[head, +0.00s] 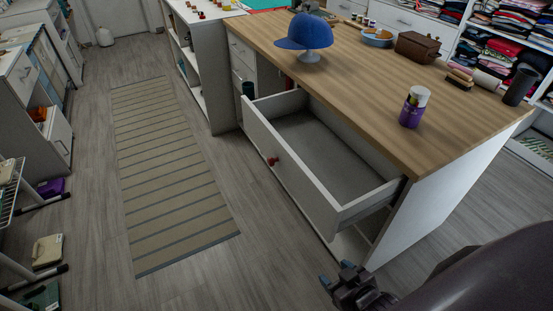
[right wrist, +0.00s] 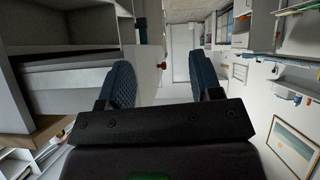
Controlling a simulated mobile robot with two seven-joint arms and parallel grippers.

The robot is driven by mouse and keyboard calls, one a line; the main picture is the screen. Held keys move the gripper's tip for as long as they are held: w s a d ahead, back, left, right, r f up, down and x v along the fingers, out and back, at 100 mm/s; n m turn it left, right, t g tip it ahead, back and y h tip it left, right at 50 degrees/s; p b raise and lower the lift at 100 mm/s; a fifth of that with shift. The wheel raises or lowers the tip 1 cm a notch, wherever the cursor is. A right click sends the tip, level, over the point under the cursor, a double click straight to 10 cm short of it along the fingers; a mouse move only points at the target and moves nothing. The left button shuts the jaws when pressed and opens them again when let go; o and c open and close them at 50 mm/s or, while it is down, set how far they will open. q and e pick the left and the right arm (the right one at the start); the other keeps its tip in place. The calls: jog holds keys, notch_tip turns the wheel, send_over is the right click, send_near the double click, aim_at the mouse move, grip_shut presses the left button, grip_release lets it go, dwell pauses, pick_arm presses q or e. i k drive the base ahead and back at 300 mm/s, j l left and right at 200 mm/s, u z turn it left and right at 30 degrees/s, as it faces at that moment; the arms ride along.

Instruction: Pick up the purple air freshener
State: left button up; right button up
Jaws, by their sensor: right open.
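The purple air freshener (head: 413,106) is a can with a purple lower body and a white top. It stands upright on the wooden counter (head: 440,128), near the front edge at the right of the head view. My right gripper (head: 338,280) is low at the bottom of the head view, in front of the counter and well below and apart from the can. In the right wrist view its two blue-padded fingers (right wrist: 163,85) are spread with nothing between them. The can does not show in the right wrist view. My left gripper is in neither view.
An open, empty-looking drawer (head: 300,185) sticks out below the counter, between my right gripper and the counter front. A blue cap on a stand (head: 304,32), a brown box (head: 417,46), brushes (head: 460,78) and a black cylinder (head: 520,85) stand on the counter. A striped rug (head: 170,170) lies left.

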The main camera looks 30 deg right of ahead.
aim_at(410, 116)
jog(key=z, duration=2.2)
jog(key=i+z, duration=0.1)
jog(key=z, duration=0.9)
jog(key=i+z, duration=0.1)
jog(key=z, duration=0.85)
jog(key=i+j+z, duration=0.1)
jog(key=z, duration=0.9)
jog(key=j+z, duration=0.2)
jog(key=z, duration=0.15)
jog(key=i+j+z, duration=0.1)
jog(key=z, duration=0.3)
jog(key=j+u, duration=0.1)
jog(key=u, duration=0.35)
jog(key=j+u, duration=0.1)
jog(key=u, duration=0.4)
